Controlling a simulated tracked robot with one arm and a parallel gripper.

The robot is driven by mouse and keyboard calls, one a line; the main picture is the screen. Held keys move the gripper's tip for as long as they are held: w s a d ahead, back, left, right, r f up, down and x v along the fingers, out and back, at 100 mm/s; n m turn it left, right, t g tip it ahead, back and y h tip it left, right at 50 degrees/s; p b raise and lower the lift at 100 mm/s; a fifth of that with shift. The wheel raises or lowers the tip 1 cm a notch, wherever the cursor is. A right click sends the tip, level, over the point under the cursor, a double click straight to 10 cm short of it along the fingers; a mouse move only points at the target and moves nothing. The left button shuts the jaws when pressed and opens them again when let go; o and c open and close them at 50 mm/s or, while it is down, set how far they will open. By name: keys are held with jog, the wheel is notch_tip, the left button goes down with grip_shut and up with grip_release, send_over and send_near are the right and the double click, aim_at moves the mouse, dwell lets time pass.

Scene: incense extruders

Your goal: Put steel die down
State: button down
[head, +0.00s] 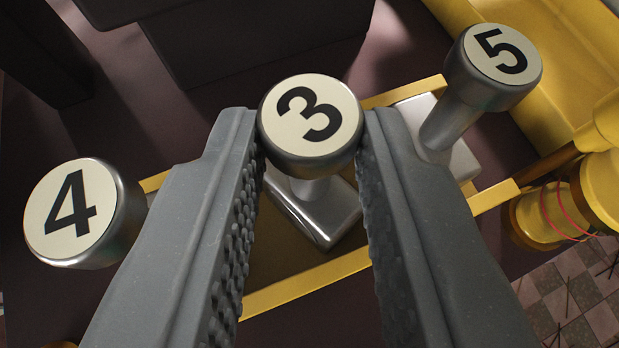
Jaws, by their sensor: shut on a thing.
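My gripper (312,135) reaches up from the bottom of the head view. It is shut on a steel die (318,188) with a round knob whose pale face (309,115) is marked 3. The fingertips press on both sides of the knob. Below the knob are a short stem and a square steel block. The block is over or within a yellow frame (310,284); I cannot tell whether it touches a surface there.
A die marked 5 (465,95) stands at the right of the frame. A die marked 4 (82,212) is close on the left, its lower part hidden. Yellow machinery (560,60) fills the upper right. A checkered floor (578,297) shows at lower right.

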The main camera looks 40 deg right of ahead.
jog(key=c, duration=1.2)
grip_release()
jog(key=p+v, duration=0.3)
jog(key=v, duration=0.9)
jog(key=shift+p, duration=0.4)
jog(key=shift+a, duration=0.1)
